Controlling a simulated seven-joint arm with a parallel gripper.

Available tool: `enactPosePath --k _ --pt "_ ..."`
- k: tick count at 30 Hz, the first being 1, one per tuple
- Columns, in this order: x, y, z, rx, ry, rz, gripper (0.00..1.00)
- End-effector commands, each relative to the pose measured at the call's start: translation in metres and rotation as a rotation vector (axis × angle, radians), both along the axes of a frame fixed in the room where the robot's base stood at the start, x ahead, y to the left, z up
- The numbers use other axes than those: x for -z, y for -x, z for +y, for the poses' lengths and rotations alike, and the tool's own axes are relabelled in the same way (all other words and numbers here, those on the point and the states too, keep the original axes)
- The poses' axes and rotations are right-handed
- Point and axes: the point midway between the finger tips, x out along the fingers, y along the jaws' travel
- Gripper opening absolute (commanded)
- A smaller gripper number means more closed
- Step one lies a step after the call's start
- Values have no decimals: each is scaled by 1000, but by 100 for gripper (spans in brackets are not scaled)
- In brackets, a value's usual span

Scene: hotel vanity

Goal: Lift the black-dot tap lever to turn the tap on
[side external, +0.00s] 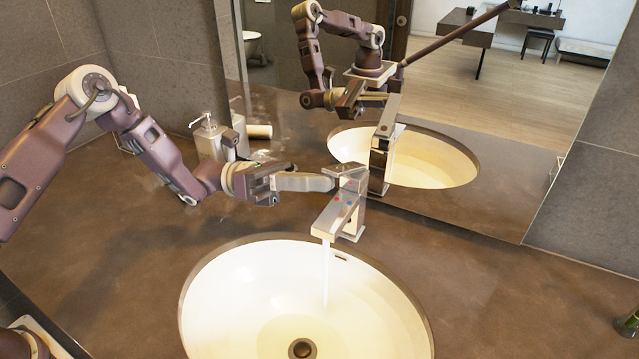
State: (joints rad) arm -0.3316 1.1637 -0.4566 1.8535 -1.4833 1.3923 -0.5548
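The chrome tap (338,212) stands behind the round basin, and a thin stream of water runs from its spout into the basin. Its flat lever (346,171) is on top and looks tilted up. I see a small red dot and a small blue dot on the tap; no black dot can be made out. My gripper (332,182) reaches in from the left, its pale fingers level with the lever. The fingertips are at the lever's left side, touching or very close. The fingers overlap in this view, so their opening is hidden.
The cream basin (225,290) is sunk in the brown counter (500,290). Soap bottles (208,138) stand at the back left, behind my arm. A large mirror (470,120) closes the back and reflects the arm, tap and basin.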

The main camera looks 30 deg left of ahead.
Motion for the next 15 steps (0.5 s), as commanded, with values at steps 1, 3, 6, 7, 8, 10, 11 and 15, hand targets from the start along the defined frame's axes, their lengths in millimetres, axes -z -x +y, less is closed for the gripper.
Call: enactPosePath --k 1,3,6,7,8,10,11,15 --pt "-3 -2 10 -10 11 -6 0" --pt "1 -1 25 -11 9 -5 0" --pt "8 2 47 -9 4 -1 0" --pt "10 3 53 -9 4 -1 0" --pt "12 4 59 -9 2 0 0" --pt "16 5 70 -7 1 -1 0" --pt "17 6 75 -8 0 0 0" --pt "21 8 87 -5 -3 3 0"
